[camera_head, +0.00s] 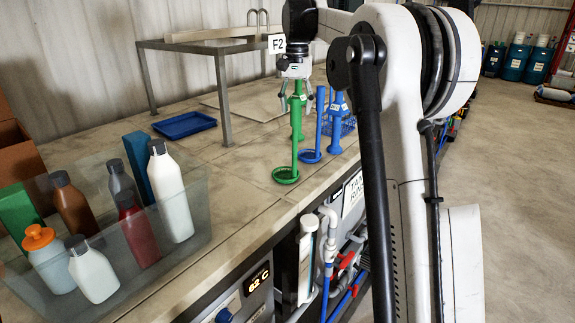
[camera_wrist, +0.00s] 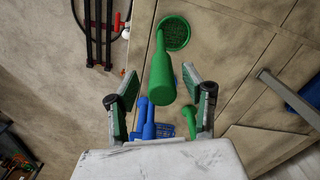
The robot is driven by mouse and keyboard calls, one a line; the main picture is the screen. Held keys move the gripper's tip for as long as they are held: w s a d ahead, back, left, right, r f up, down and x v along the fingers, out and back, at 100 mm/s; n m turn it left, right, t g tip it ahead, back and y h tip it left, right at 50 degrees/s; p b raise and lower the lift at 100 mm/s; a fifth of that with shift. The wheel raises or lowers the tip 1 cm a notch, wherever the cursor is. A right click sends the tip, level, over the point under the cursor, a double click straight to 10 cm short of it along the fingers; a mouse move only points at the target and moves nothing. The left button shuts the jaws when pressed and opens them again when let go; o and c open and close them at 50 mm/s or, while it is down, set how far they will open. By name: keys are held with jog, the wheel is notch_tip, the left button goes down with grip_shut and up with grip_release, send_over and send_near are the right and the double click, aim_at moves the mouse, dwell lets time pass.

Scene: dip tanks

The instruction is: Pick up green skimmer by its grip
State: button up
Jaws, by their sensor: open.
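The green skimmer (camera_head: 295,150) stands upright on the bench, its round dish (camera_head: 286,175) resting near the bench's front edge. My gripper (camera_head: 296,97) is above it in the head view, pointing down, with its fingers around the top of the grip. In the wrist view the thick end of the green skimmer (camera_wrist: 161,80) lies between the two open fingers of my gripper (camera_wrist: 160,90). A gap shows on each side, so the fingers do not seem to touch it. Its green dish (camera_wrist: 175,34) shows beyond, lower down.
A blue skimmer (camera_head: 319,130) and another blue tool (camera_head: 337,120) stand close by on the right, with a blue basket (camera_head: 349,126) behind. A metal rack (camera_head: 222,95) and blue tray (camera_head: 184,125) are left. A clear bin (camera_head: 190,235) of bottles stands front left.

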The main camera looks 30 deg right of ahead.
aim_at(295, 120)
jog(key=shift+w+a+f+p, duration=0.1)
jog(key=shift+f+p, duration=0.3)
jog(key=shift+f, duration=2.05)
grip_shut()
